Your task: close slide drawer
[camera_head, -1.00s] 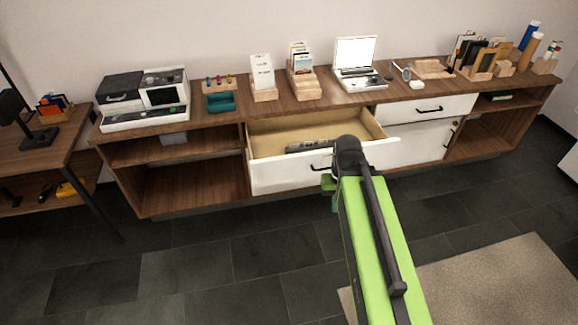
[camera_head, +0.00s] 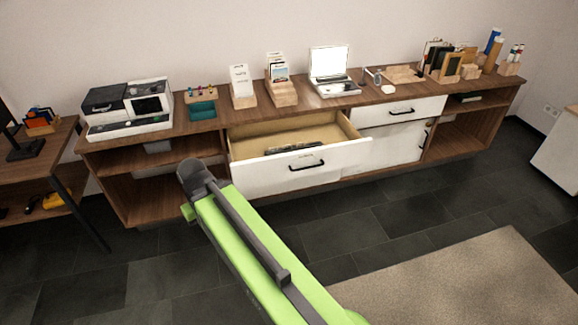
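The slide drawer (camera_head: 262,178) is pulled out of the wooden sideboard, with its white front standing forward of the cabinet. My gripper's fingers are not visible beyond the arm.
The sideboard top (camera_head: 215,121) carries a printer-like machine (camera_head: 127,108), card holders, a laptop (camera_head: 331,75) and pen and book stands. A closed white drawer (camera_head: 398,112) is to the right. A desk stands at the left. Dark tile floor (camera_head: 345,236) is clear in front; a beige rug lies at the lower right.

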